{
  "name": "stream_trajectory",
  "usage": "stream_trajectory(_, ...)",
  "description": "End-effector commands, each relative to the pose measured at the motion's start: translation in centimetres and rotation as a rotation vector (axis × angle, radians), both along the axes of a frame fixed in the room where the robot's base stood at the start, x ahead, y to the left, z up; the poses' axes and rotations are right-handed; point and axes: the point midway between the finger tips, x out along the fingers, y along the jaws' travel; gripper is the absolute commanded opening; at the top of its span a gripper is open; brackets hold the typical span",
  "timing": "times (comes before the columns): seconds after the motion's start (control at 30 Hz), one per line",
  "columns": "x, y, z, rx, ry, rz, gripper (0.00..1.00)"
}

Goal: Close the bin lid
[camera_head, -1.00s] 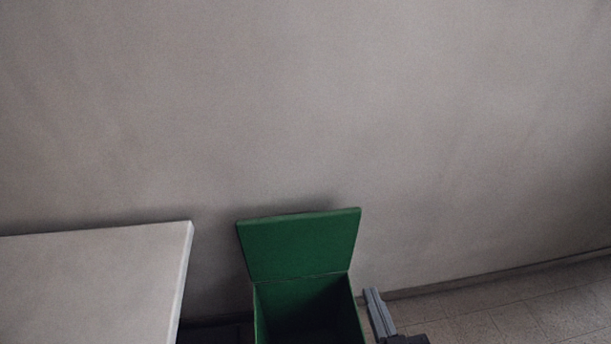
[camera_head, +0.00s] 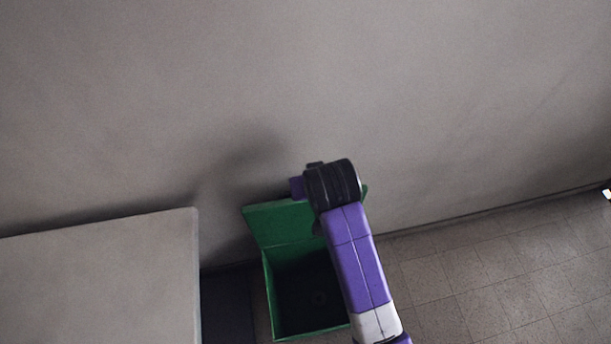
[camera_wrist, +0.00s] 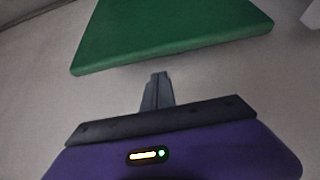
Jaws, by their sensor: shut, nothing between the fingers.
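The green bin (camera_head: 269,295) stands open near the wall in the head view, its inside dark. Its green lid (camera_head: 275,222) is raised at the back, and my arm covers the lid's right part. In the wrist view the lid (camera_wrist: 170,35) fills the upper middle as a green panel. My gripper (camera_wrist: 157,78) is shut and empty, its fingertips a little short of the lid's near edge in that picture. I cannot tell whether they touch it. In the head view my arm hides the fingers.
A pale counter (camera_head: 100,280) stands left of the bin, with a narrow dark gap between them. A plain grey wall (camera_head: 450,90) rises behind. The tiled floor (camera_head: 480,270) to the right is clear.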

Motion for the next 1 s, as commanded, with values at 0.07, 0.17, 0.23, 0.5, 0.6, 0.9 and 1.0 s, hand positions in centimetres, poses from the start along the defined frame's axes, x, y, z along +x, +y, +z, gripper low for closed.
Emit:
stream_trajectory(0.07, 0.3, 0.1, -0.5, 0.000, 0.002, -0.002, 0.00)
stream_trajectory(0.17, 0.9, 0.3, -1.6, 0.000, 0.003, -0.002, 0.00)
stream_trajectory(0.23, 1.5, 0.5, -2.6, 0.000, 0.002, -0.002, 0.00)
stream_trajectory(0.5, 3.7, 1.1, -6.3, 0.002, 0.001, -0.001, 0.00)
stream_trajectory(0.6, 4.3, 1.3, -7.2, 0.002, 0.001, -0.001, 0.00)
stream_trajectory(0.9, 4.9, 1.4, -8.3, 0.003, -0.002, -0.001, 0.00)
stream_trajectory(1.0, 4.9, 1.4, -8.3, 0.003, -0.002, -0.001, 0.00)
